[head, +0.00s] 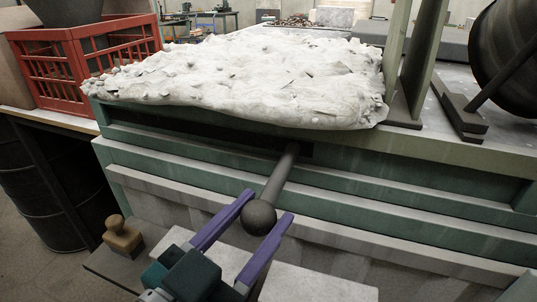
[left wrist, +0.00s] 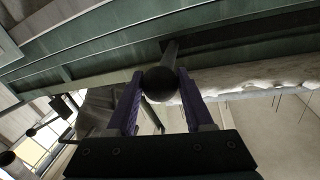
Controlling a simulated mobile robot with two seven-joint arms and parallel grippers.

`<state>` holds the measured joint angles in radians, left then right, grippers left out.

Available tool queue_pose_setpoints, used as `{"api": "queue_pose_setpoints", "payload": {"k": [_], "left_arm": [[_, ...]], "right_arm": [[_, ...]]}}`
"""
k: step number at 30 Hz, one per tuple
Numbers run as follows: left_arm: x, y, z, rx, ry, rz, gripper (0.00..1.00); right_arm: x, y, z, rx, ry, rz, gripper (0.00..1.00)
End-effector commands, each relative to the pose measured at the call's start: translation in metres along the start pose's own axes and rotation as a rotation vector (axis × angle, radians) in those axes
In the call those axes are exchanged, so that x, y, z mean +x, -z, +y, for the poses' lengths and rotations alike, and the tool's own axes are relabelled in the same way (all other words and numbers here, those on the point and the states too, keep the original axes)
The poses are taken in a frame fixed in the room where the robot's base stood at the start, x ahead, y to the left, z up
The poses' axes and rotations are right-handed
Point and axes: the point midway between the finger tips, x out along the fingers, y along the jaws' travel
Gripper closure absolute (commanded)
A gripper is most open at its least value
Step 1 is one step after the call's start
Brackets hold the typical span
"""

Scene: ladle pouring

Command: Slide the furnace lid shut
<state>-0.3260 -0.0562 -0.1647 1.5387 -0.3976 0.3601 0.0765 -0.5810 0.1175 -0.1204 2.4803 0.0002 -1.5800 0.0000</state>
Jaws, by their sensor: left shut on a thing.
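The furnace (head: 330,222) is a green, banded block across the middle of the head view, topped by a white, lumpy mass (head: 250,75). A dark rod handle with a ball knob (head: 259,217) sticks out toward me from a dark slot under the white mass. I cannot make out the lid itself apart from this handle. My left gripper (head: 264,207) is shut on the handle, with a purple finger on each side of the ball knob. In the left wrist view the knob (left wrist: 159,84) sits between the fingertips. My right gripper is not in view.
A red crate (head: 85,65) stands at the left of the white mass. Upright green plates (head: 417,60) and a dark drum (head: 505,50) stand at the right. A brown wooden block with a knob (head: 122,238) sits low on the left. A dark barrel (head: 40,200) is beyond it.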

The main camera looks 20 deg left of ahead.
Motion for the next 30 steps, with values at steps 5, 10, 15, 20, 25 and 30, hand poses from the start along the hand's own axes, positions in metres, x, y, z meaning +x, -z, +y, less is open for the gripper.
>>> {"api": "queue_pose_setpoints", "payload": {"k": [5,10,15,20,25,30], "left_arm": [[0.003,0.004,0.012,0.0,0.0,0.005,1.0],[0.003,0.004,0.015,0.002,-0.001,0.004,1.0],[0.003,0.004,0.015,0.002,-0.002,0.003,1.0],[0.003,0.004,0.015,0.002,-0.003,0.002,0.37],[0.003,0.003,0.015,0.001,-0.001,0.0,0.19],[0.003,0.002,0.014,0.001,0.0,-0.002,0.19]], "right_arm": [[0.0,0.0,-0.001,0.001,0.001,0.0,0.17],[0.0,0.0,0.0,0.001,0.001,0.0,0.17],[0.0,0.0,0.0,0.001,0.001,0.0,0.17],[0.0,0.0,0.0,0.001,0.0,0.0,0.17],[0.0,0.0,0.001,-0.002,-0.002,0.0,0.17],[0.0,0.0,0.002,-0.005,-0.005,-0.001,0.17]]}}
